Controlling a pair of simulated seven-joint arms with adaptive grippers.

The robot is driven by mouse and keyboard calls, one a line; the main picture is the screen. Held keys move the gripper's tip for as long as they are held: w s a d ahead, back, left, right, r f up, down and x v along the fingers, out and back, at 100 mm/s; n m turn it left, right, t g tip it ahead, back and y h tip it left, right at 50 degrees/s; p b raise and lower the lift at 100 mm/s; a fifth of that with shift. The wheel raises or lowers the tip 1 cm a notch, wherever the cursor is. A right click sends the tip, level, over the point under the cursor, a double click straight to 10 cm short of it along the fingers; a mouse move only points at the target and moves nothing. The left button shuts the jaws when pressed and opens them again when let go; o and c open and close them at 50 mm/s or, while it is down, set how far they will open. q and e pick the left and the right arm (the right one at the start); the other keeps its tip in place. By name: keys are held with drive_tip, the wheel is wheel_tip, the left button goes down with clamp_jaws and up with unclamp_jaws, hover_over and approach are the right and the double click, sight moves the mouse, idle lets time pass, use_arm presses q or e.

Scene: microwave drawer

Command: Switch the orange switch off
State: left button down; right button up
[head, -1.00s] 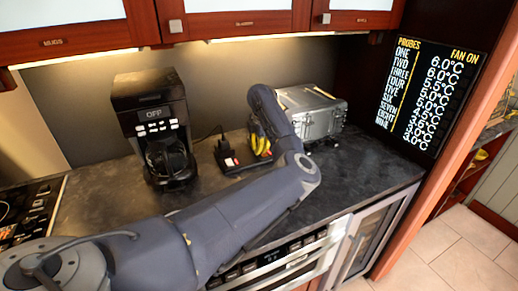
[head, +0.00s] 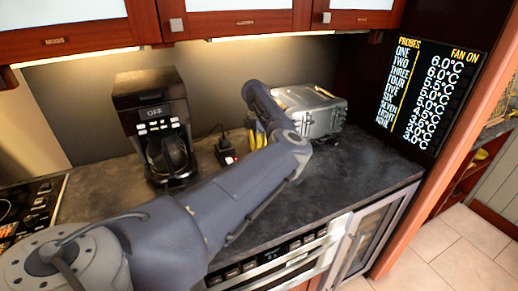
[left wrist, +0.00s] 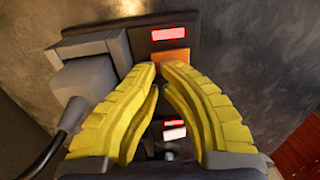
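The orange switch (left wrist: 170,58) is on a dark power strip (left wrist: 201,42) in the left wrist view, just below a lit red switch (left wrist: 175,34). My left gripper (left wrist: 160,67) has yellow fingers, with its tips together just below the orange switch; whether they touch it I cannot tell. More red and white switches show between the fingers. In the head view the strip (head: 227,157) lies on the counter, partly hidden by my arm, and my left gripper (head: 257,138) is over its right part. My right gripper is not in view.
A grey plug with a cable (left wrist: 85,85) sits in the strip, left of the fingers. A black coffee maker (head: 154,125) stands left of the strip. A silver appliance (head: 318,112) stands to the right, close to my wrist. The front right counter is clear.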

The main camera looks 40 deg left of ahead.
use_arm(q)
drive_tip(key=shift+d+f, duration=0.4)
drive_tip(key=shift+d, duration=0.2)
drive_tip(key=shift+s+d+r, duration=0.15)
drive_tip(key=shift+s+d, duration=0.05)
drive_tip(key=shift+d, duration=0.3)
drive_tip(key=shift+r, duration=0.25)
drive_tip(key=shift+w+r, duration=0.1)
drive_tip(key=shift+r, duration=0.15)
wheel_tip(320, 180, up, 13)
drive_tip(key=a, duration=0.1)
drive_tip(key=shift+w+r, duration=0.15)
drive_tip(key=shift+r, duration=0.05)
idle(0.4)
